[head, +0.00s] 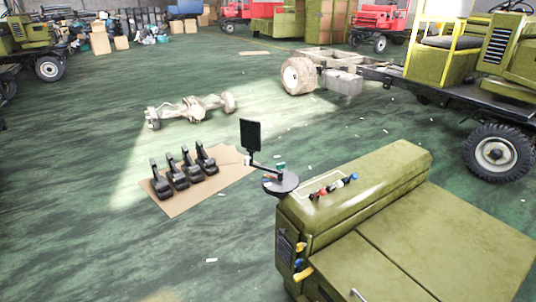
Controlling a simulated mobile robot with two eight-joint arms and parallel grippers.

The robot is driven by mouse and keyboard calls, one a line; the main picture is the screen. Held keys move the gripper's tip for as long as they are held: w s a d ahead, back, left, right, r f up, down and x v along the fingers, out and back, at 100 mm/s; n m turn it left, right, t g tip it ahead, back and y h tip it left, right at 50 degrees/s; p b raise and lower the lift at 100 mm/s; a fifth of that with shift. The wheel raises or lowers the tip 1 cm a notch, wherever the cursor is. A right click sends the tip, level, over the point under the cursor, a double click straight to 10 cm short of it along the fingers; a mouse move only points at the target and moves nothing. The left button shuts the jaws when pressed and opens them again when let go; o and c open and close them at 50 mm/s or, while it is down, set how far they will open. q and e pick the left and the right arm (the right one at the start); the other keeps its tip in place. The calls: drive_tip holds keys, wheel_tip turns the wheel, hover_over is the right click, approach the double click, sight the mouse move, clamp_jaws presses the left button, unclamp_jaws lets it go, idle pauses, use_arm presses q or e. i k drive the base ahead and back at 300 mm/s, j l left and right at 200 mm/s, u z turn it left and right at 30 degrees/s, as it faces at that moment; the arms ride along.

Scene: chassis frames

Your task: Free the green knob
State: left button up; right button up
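I cannot make out a clear green knob. A small teal-green piece (281,165) shows at a round dark disc (281,182), close to the back left corner of an olive machine (375,210). I cannot tell whether it is the knob or what holds it. A row of small knobs (334,187) in red, white, dark and blue is on the machine's top. Yellow parts (302,274) are on its left side. Neither of my grippers is in view.
Several black pedal-like parts (184,172) stand on cardboard (210,190) on the green floor. An axle (190,108) lies behind them. A bare wheeled chassis (325,72) and an olive vehicle (460,60) stand at the back right.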

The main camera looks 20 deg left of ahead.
sight(280, 165)
drive_tip(key=i+j+u, duration=0.2)
drive_tip(key=i+j, duration=0.65)
